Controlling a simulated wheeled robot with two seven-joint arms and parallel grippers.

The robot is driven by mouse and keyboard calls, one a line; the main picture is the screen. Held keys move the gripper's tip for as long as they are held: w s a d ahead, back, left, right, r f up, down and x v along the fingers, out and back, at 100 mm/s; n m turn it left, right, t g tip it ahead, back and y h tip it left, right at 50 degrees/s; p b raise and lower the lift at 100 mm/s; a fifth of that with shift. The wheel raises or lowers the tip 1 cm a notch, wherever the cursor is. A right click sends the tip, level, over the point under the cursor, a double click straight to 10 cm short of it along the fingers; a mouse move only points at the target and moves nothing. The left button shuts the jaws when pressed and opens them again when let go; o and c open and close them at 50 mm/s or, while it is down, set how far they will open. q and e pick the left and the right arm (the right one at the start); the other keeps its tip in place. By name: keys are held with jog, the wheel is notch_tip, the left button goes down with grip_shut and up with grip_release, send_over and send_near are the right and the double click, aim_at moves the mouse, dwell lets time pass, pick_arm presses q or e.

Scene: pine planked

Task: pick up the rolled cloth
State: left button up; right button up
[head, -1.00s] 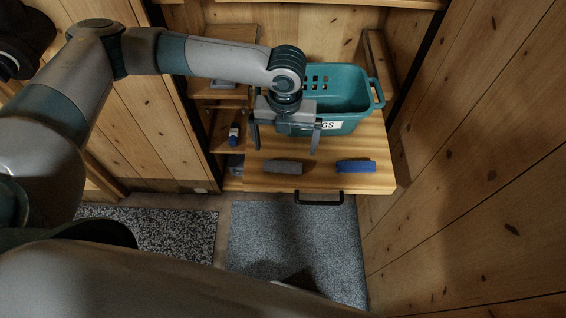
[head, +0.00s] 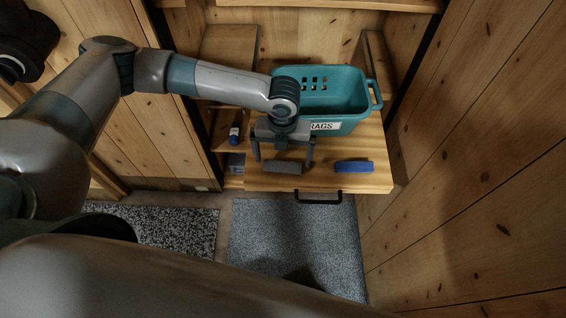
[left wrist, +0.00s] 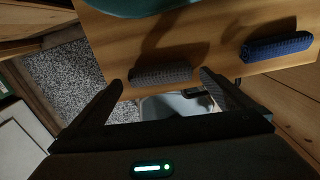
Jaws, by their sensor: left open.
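A grey rolled cloth (head: 283,167) lies on the pulled-out wooden shelf near its front edge. It also shows in the left wrist view (left wrist: 161,75), lying between and just beyond the fingertips. A blue rolled cloth (head: 354,167) lies to its right, also in the left wrist view (left wrist: 276,46). My left gripper (head: 283,160) is open and empty, its fingers pointing down on either side of the grey roll's ends. I cannot tell whether they touch it. My right gripper is not in view.
A teal basket (head: 352,88) labelled RAGS stands on the shelf (head: 260,183) behind the rolls. A black handle (head: 319,199) is on the shelf's front. Grey mats (head: 290,240) lie on the floor.

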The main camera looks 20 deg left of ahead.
pick_arm(q)
jog(key=shift+f, duration=1.05)
jog(key=c, duration=0.9)
jog(key=shift+r, duration=0.15)
jog(key=shift+c, duration=0.2)
